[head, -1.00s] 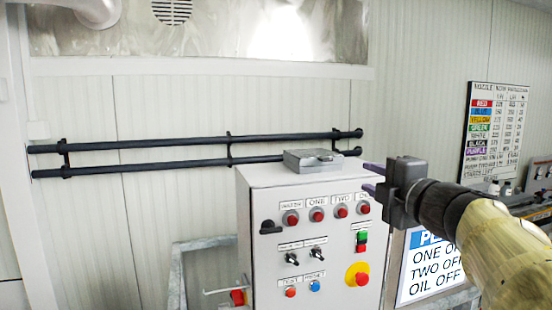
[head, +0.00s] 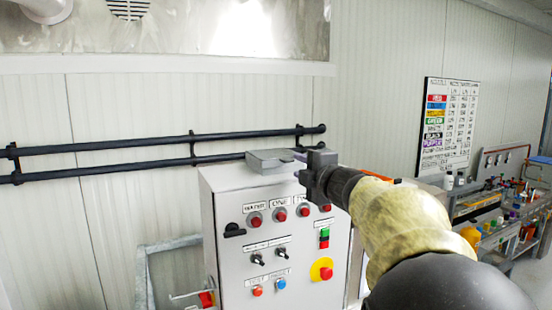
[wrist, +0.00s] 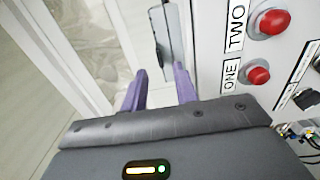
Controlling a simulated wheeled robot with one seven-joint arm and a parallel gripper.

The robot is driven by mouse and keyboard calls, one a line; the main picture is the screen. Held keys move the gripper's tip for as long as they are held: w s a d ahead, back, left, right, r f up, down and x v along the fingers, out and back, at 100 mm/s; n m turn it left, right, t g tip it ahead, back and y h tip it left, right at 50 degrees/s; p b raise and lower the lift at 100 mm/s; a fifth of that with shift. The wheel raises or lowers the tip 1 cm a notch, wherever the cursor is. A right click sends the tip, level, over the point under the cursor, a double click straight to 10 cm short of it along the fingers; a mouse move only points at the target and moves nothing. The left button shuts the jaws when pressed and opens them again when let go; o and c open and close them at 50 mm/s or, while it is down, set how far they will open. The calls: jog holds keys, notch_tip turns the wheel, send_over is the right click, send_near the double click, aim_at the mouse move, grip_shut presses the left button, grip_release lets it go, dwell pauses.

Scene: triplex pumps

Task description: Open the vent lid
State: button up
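The vent lid appears to be the top of a small grey metal box (head: 272,161) on top of the control cabinet. It looks shut in the head view. In the wrist view, a thin grey plate-like part (wrist: 173,42), probably this box, shows beyond the fingertips. My gripper (head: 299,157) is at the box's right end in the head view, with its fingers overlapping that end. In the wrist view, its two purple fingers (wrist: 161,78) stand apart with nothing seen between them. I cannot tell whether a finger touches the box.
The control cabinet (head: 240,222) has buttons and switches on its front, close beside my fingers in the wrist view. Black pipes (head: 130,149) run along the wall behind. A cluttered bench (head: 475,207) and a colour chart (head: 449,124) are at right.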

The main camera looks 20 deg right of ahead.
aim_at(290, 162)
jog(key=w+p, duration=0.1)
jog(key=w, duration=0.5)
jog(key=shift+a, duration=0.1)
jog(key=shift+s, duration=0.1)
grip_shut()
